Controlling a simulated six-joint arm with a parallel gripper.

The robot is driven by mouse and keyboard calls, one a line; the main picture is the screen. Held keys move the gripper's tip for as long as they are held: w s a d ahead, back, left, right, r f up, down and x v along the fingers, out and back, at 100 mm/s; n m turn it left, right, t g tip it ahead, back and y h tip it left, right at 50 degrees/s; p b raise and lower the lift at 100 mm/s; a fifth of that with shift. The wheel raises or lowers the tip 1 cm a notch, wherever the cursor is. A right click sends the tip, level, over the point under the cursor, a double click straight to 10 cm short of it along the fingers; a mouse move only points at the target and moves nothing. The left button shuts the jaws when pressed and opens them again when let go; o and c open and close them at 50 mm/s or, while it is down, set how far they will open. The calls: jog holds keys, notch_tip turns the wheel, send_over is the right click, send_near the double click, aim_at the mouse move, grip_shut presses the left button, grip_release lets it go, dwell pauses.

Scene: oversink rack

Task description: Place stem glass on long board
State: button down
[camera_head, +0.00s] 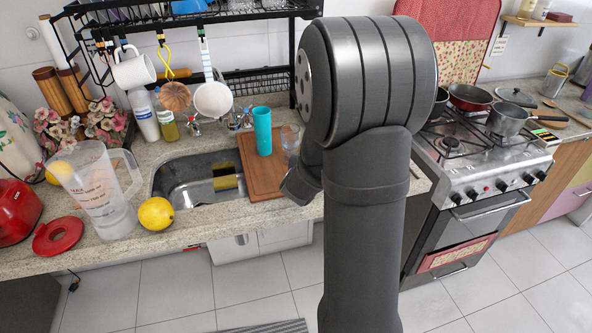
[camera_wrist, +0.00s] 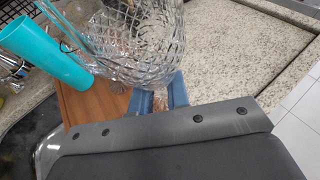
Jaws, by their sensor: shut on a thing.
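The stem glass (camera_wrist: 140,45) is clear, with a cut-crystal bowl, and fills the upper middle of the wrist view. My gripper (camera_wrist: 158,100) has blue fingers shut on the glass low down, below the bowl. In the head view the glass (camera_head: 290,138) shows faintly beside my arm, bowl up, near the right side of the long board. The long board (camera_head: 262,180) is brown wood and lies across the right part of the sink; it also shows in the wrist view (camera_wrist: 95,108). The glass's foot is hidden, so I cannot tell whether it touches the board.
A teal cup (camera_head: 263,132) stands on the board, left of the glass. The open sink basin (camera_head: 185,180) is left of the board. A faucet (camera_head: 240,118) is behind. A black rack (camera_head: 200,18) hangs above. A stove (camera_head: 480,150) is right. Bare counter (camera_wrist: 240,45) lies right of the glass.

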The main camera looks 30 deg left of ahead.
jog(key=a+f, duration=0.2)
jog(key=a, duration=0.1)
jog(key=a+f, duration=0.1)
jog(key=a, duration=0.1)
jog(key=shift+s, duration=0.2)
jog(key=shift+a+f, duration=0.15)
jog(key=shift+f, duration=1.95)
jog(key=c, duration=1.4)
grip_release()
jog(key=shift+f, duration=0.15)
jog(key=shift+s+r, duration=0.15)
jog(key=shift+r, duration=0.1)
jog(key=v, duration=1.1)
jog(key=shift+s+r, duration=0.15)
jog(key=shift+s, duration=0.2)
jog(key=shift+w, duration=0.15)
